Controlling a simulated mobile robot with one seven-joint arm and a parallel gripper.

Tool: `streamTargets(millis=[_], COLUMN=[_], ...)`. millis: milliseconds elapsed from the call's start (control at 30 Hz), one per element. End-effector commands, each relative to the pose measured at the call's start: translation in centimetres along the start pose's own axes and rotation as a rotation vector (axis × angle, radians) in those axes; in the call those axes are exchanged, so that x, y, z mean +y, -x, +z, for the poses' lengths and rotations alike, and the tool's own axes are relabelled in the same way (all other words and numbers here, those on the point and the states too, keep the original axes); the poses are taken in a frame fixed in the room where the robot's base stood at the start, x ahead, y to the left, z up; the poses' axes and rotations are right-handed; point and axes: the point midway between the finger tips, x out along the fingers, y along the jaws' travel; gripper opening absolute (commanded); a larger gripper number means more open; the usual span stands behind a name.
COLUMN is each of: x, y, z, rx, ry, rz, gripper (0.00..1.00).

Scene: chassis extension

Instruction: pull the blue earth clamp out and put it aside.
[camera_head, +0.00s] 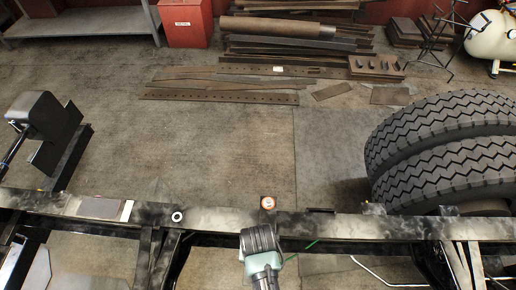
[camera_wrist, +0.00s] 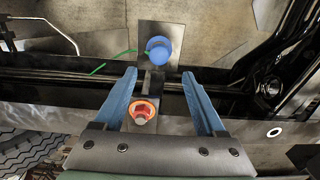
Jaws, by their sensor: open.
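The blue earth clamp (camera_wrist: 159,50) shows in the wrist view as a round blue piece on a dark plate beyond my fingertips, with a green cable at its left. My gripper (camera_wrist: 156,80) is open, its two blue fingers apart, with nothing held between them. An orange-ringed bolt-like piece (camera_wrist: 143,112) lies between the fingers lower in the picture. In the head view my gripper (camera_head: 262,270) is over the near side of the chassis rail (camera_head: 340,224), and the blue clamp cannot be made out there. A small orange-rimmed round piece (camera_head: 268,203) sits on the rail just beyond my gripper.
Two large tyres (camera_head: 445,150) stand at the right. A white ring (camera_head: 177,217) lies on the rail at the left. Steel bars and plates (camera_head: 220,97) lie on the floor behind, near a red bin (camera_head: 186,24). The floor between them and the rail is clear.

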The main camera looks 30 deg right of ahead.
Motion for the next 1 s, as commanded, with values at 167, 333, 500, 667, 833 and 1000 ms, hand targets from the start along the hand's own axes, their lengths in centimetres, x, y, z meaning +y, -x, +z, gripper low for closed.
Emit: streamTargets(millis=[167,333,500,667,833,1000], x=[0.2,0.2,0.2,0.2,0.2,0.2], y=[-0.3,-0.3,-0.5,-1.5,-3.4,-5.8], z=[0.5,0.4,0.4,0.4,0.4,0.5], rx=[-0.014,-0.012,-0.011,-0.01,-0.01,-0.01], ry=[-0.006,-0.005,-0.004,-0.004,-0.004,-0.003], rz=[0.004,0.003,0.003,0.003,0.003,0.003], gripper=[0.72,0.72,0.72,0.72,0.72,0.72])
